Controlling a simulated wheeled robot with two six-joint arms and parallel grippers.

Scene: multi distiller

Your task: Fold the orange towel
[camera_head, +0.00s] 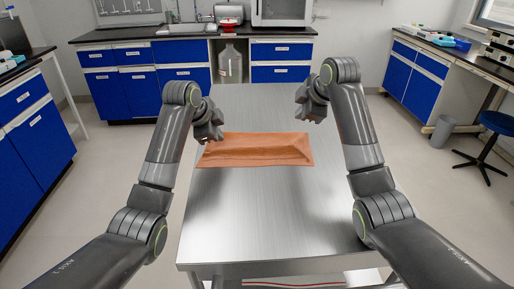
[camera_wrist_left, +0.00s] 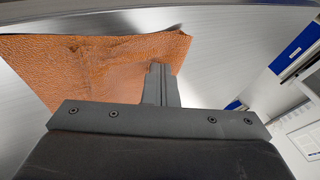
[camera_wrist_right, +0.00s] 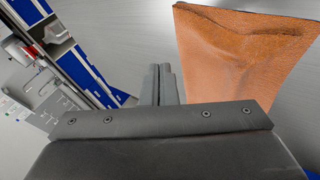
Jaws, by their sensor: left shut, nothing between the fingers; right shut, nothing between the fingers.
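The orange towel (camera_head: 256,150) lies on the steel table (camera_head: 262,225) as a wide, short strip with a raised ridge and creases along it. My left gripper (camera_head: 214,135) is shut and empty at the towel's far left corner. In the left wrist view its fingers (camera_wrist_left: 160,84) overlap the towel's edge (camera_wrist_left: 95,65); I cannot tell if they touch it. My right gripper (camera_head: 301,110) is shut and empty, beyond the towel's far right corner. In the right wrist view its fingers (camera_wrist_right: 162,84) are apart from the towel (camera_wrist_right: 245,55), which lies to their right.
The table is bare in front of the towel and behind it. Blue cabinets with a sink (camera_head: 187,29) stand along the back wall.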

